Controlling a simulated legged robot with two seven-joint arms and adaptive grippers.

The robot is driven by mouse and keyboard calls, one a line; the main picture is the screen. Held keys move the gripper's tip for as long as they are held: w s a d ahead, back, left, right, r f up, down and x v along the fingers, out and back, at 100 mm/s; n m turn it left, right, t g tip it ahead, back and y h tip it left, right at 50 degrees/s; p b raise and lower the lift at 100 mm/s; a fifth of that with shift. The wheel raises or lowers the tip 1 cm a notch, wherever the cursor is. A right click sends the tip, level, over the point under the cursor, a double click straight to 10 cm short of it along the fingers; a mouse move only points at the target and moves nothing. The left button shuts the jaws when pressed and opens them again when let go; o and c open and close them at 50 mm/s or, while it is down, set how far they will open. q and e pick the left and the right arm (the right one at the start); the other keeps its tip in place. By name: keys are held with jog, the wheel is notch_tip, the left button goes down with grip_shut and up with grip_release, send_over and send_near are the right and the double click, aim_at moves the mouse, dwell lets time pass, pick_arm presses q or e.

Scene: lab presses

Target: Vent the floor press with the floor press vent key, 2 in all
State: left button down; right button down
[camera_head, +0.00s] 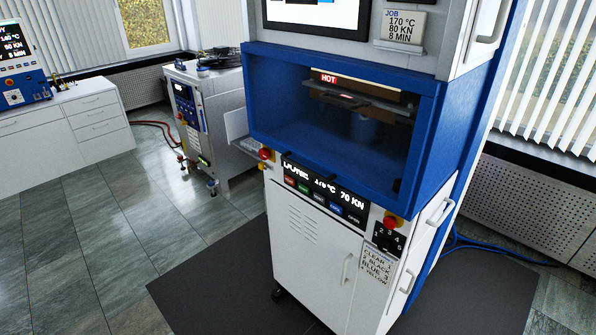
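The floor press (310,225) stands in the middle right, a white cabinet with a blue-framed chamber (330,125). Inside the chamber are dark plates and a HOT label (328,78). Its front panel (325,190) shows a display reading about 170 °C and 70 KN, with a row of coloured buttons below. A red knob (265,154) is at the panel's left and another red knob (390,222) is at its right. Beside that is a black numbered dial plate (388,240). I cannot make out the vent key. Neither of my grippers is in view.
A job card (404,27) reads 170 °C, 80 KN, 8 MIN. A grey machine (207,120) stands behind left, near a white drawer bench (65,135). Tiled floor (110,225) at left is clear.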

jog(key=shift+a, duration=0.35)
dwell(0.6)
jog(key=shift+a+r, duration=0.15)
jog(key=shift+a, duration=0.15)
